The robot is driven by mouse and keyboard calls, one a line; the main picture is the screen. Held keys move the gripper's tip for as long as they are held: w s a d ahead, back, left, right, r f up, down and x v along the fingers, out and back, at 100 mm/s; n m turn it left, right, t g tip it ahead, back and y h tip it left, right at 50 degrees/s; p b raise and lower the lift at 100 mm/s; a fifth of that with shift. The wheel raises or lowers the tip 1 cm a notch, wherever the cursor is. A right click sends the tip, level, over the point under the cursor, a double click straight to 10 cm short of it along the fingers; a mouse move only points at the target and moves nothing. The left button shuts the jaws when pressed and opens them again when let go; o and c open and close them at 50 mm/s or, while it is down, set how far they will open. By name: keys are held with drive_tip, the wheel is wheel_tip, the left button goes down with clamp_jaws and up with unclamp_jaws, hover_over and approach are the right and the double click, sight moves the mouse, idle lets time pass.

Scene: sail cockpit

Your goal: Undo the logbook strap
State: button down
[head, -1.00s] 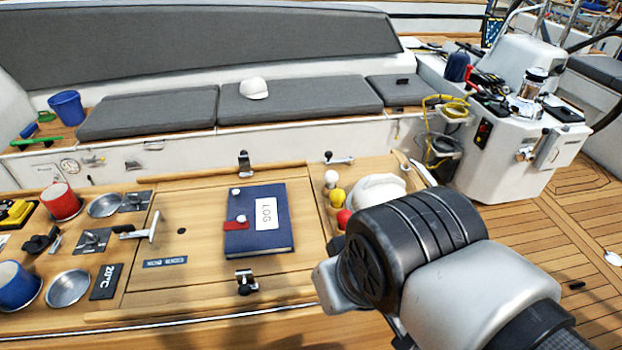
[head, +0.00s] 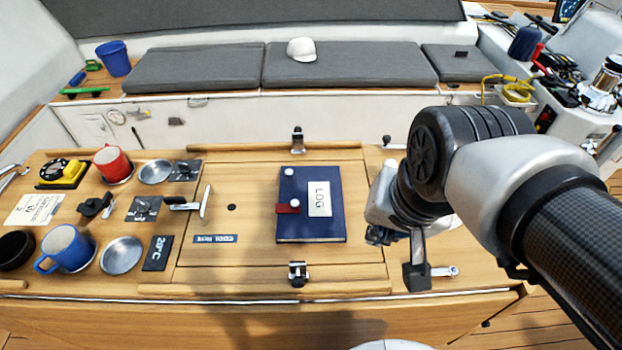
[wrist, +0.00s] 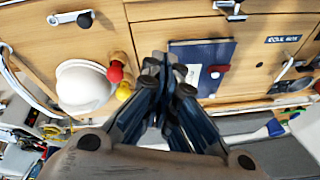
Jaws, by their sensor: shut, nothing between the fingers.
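The dark blue logbook (head: 330,226) lies flat on the wooden table lid, with a white LOG label. Its red strap (head: 284,209) crosses the book's left edge, with a white knob at its inner end. A second white knob sits above it. My gripper (head: 378,237) is right of the book in the head view, mostly hidden behind my arm. In the wrist view my gripper (wrist: 168,70) is shut and empty, its tips over or beside the edge of the logbook (wrist: 190,52). The strap (wrist: 218,71) is apart from the fingers there.
Latches stand at the lid's far edge (head: 297,140) and near edge (head: 298,273). A T-handle (head: 205,204) is left of the book. A black-ended lever (head: 417,277) stands near my arm. Red and yellow balls (wrist: 115,72) and a white rounded object (wrist: 82,88) lie beside my gripper.

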drive_tip(key=w+a+r+m+g+p, duration=0.1)
drive_tip(key=w+a+m+p, duration=0.15)
drive_tip(key=w+m, duration=0.2)
drive_tip(key=w+a+m+g+p, duration=0.1)
drive_tip(key=w+a+m+p, duration=0.15)
drive_tip(key=w, duration=0.25)
drive_tip(key=m+g+p, duration=0.1)
drive_tip(key=m+p, duration=0.3)
drive_tip(key=m, duration=0.3)
hover_over(310, 206)
drive_tip(key=s+d, duration=0.1)
wheel_tip(310, 206, down, 4)
drive_tip(key=shift+d+f+y, duration=0.1)
drive_tip(key=shift+f+y, duration=0.1)
drive_tip(key=shift+y, duration=0.1)
drive_tip(key=shift+f, duration=0.1)
drive_tip(key=f+b, duration=0.1)
drive_tip(key=f, duration=0.2)
drive_tip(key=f+b, duration=0.1)
drive_tip(key=f, duration=0.2)
drive_tip(key=a+f+b, duration=0.1)
drive_tip(key=f, duration=0.2)
drive_tip(key=shift+w+f, duration=0.3)
drive_tip(key=shift+f, duration=0.05)
drive_tip(key=shift+r, duration=0.1)
drive_tip(key=shift+a+r+p, duration=0.1)
drive_tip(key=shift+r+p, duration=0.1)
drive_tip(key=shift+p, duration=0.15)
